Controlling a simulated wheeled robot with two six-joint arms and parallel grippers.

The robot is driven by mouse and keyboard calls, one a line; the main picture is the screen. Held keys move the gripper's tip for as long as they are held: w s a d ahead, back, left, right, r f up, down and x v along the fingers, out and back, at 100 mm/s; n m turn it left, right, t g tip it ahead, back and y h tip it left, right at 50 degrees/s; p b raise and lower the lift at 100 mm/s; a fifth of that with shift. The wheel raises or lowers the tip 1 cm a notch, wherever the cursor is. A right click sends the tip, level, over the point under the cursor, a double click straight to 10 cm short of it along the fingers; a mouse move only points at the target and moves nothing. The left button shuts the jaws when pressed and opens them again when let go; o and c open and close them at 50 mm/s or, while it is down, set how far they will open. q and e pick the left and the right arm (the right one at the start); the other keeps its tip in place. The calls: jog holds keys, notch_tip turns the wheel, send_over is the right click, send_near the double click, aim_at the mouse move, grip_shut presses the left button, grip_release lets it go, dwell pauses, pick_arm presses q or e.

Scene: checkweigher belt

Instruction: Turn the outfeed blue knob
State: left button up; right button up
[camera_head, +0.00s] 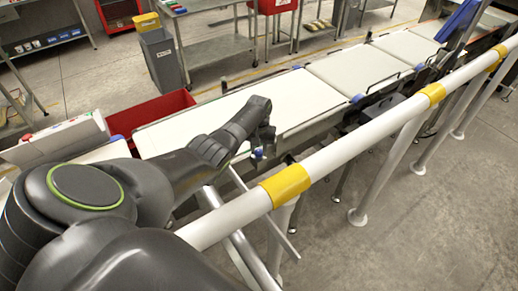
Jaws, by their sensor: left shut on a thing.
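My left arm reaches over the near side of the white belt (290,101). Its gripper (262,146) points down at the belt's near edge, beside the white and yellow guard rail. A small blue knob (257,154) shows right at the fingertips, and the gripper is shut on it. The fingers are small and dark here, and they hide part of the knob. Another blue knob (357,98) sits farther along the same edge, apart from the gripper. My right gripper is not in this view.
The guard rail (350,152) with yellow bands runs close along the belt's near side, on white posts. A red bin (150,112) stands behind the belt at left. A grey bin (162,58) and steel tables stand farther back. Floor at lower right is clear.

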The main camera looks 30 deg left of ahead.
aim_at(259, 151)
pick_arm(q)
jog(key=shift+m, duration=2.2)
jog(key=o, duration=0.9)
jog(key=shift+o, duration=0.2)
jog(key=shift+r, duration=0.1)
jog(key=shift+r+p, duration=0.3)
notch_tip(259, 151, up, 17)
jog(key=b, duration=0.1)
jog(key=shift+f+b, duration=0.2)
jog(key=shift+b, duration=0.1)
